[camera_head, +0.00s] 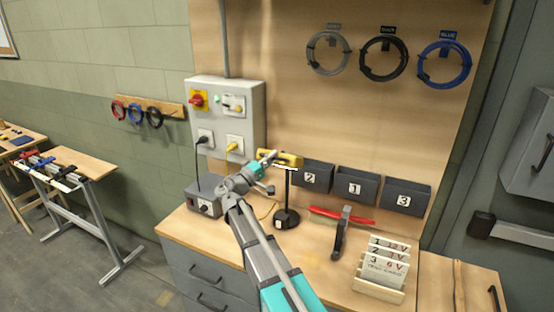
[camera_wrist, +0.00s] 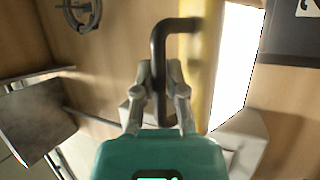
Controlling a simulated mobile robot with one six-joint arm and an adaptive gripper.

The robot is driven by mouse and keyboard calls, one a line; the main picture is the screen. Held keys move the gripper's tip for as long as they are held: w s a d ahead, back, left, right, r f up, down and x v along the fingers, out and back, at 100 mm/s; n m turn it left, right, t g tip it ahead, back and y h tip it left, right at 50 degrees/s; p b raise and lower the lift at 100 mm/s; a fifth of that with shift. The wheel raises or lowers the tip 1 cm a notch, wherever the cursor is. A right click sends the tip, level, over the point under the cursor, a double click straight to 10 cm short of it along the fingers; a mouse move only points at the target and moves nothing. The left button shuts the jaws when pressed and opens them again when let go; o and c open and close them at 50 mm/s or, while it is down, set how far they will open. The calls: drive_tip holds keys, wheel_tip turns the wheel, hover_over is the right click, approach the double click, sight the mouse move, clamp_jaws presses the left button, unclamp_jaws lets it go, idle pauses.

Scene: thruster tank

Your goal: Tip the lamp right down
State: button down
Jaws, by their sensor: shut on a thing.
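The lamp (camera_head: 290,160) stands on the bench, with a yellow head, a thin dark stem and a round black base (camera_head: 286,219). Its head lies roughly level at the top of the stem, with a bright white strip along its lower edge. My gripper (camera_head: 265,156) is at the left end of the head. In the wrist view my gripper (camera_wrist: 159,88) is shut on a bent black handle (camera_wrist: 178,26), beside the yellow lamp head (camera_wrist: 207,50) and its bright white face. The exact tilt of the head is hard to tell.
Bins numbered 2 (camera_head: 311,177), 1 (camera_head: 356,186) and 3 (camera_head: 406,196) stand just right of the lamp. A grey box (camera_head: 203,196) with a knob is to its left. A red-handled tool (camera_head: 342,217) and a card rack (camera_head: 380,277) occupy the bench at right.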

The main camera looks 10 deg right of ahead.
drive_tip(key=shift+s+f+b, duration=0.1)
drive_tip(key=shift+f+b, duration=0.6)
drive_tip(key=shift+f, duration=0.2)
drive_tip(key=c, duration=1)
unclamp_jaws()
drive_tip(key=shift+a, duration=0.1)
drive_tip(key=shift+o, duration=0.2)
drive_tip(key=shift+s, duration=0.1)
drive_tip(key=shift+s+g, duration=0.1)
drive_tip(key=shift+g, duration=0.2)
